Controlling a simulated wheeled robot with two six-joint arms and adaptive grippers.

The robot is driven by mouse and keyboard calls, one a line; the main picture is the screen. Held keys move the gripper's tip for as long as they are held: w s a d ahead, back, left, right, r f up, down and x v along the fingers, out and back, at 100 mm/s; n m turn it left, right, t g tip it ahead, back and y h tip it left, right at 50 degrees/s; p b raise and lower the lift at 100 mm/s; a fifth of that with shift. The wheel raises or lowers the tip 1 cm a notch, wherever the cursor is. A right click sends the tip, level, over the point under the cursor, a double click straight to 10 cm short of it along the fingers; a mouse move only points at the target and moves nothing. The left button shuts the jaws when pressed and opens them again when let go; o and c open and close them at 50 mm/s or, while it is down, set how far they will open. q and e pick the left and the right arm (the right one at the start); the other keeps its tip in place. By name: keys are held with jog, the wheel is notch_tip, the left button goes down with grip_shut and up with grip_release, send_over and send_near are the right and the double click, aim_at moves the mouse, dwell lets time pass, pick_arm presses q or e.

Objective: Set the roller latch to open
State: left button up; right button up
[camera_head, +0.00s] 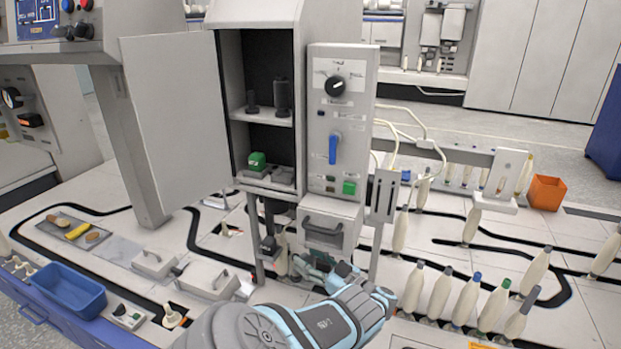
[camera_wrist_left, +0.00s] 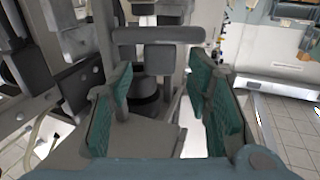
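No readable label marks the roller latch, so I cannot tell for sure which part it is. A blue lever (camera_head: 333,148) hangs straight down on the grey control panel (camera_head: 318,110), below a black dial (camera_head: 334,86). A grey drawer-like box (camera_head: 327,236) with a bar handle is under the panel. My left gripper (camera_head: 308,266) is just below this box, partly hidden by its own arm. In the left wrist view, its teal-padded fingers (camera_wrist_left: 168,108) are wide apart. A grey bar (camera_wrist_left: 158,35) and a dark round part (camera_wrist_left: 146,88) show beyond and between them. My right gripper is out of view.
An open cabinet door (camera_head: 180,125) stands left of the cabinet. White bobbins (camera_head: 465,300) line the right side of the table. A blue tray (camera_head: 68,288) is at the left front, and an orange bin (camera_head: 546,192) stands at right.

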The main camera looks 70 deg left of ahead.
pick_arm(q)
jog(key=v, duration=0.7)
jog(key=shift+d, duration=0.25)
